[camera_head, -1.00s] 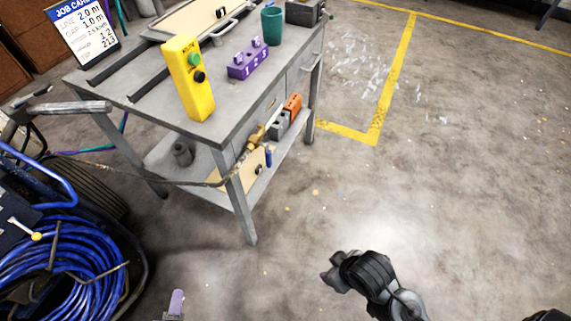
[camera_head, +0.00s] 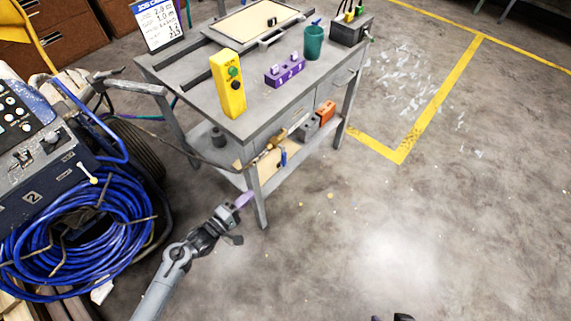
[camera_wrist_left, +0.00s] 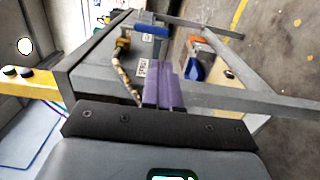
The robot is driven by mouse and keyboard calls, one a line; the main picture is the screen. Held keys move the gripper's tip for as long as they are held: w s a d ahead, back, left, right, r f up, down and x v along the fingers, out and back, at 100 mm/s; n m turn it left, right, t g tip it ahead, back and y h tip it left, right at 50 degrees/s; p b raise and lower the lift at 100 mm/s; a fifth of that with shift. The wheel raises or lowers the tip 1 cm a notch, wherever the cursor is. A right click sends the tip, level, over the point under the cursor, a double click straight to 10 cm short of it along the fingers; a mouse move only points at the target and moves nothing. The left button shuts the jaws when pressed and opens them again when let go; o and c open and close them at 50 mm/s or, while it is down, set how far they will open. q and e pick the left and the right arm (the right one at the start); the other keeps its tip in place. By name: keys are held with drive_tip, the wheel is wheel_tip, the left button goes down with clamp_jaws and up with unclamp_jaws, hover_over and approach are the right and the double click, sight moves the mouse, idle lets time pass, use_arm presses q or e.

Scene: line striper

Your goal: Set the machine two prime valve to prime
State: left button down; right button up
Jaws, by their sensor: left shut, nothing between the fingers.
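Machine two (camera_head: 50,190), a dark unit marked "2" with a blue hose coil, stands at the left in the head view. A small lever with a pale yellow knob (camera_head: 94,181) sticks out above the coil; I cannot tell whether it is the prime valve. My left gripper (camera_head: 243,200) is shut and empty, its purple fingertips by the workbench's front leg. Its fingers also show in the left wrist view (camera_wrist_left: 163,88), in front of the bench's lower shelf. Only a dark sliver, likely of my right arm, shows at the bottom edge; its fingers are hidden.
The grey workbench (camera_head: 268,122) holds a yellow control box (camera_head: 229,84), a purple block (camera_head: 285,72) and a green cup (camera_head: 314,42). The floor at right is clear.

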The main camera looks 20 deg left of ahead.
use_arm(q)
drive_tip(key=shift+w+r, duration=0.2)
drive_tip(key=shift+r, duration=0.2)
drive_tip(key=b, duration=0.6)
approach(282, 162)
drive_tip(key=x, duration=0.5)
drive_tip(key=shift+f, duration=0.3)
drive_tip(key=shift+x, duration=0.95)
drive_tip(key=shift+r, duration=0.15)
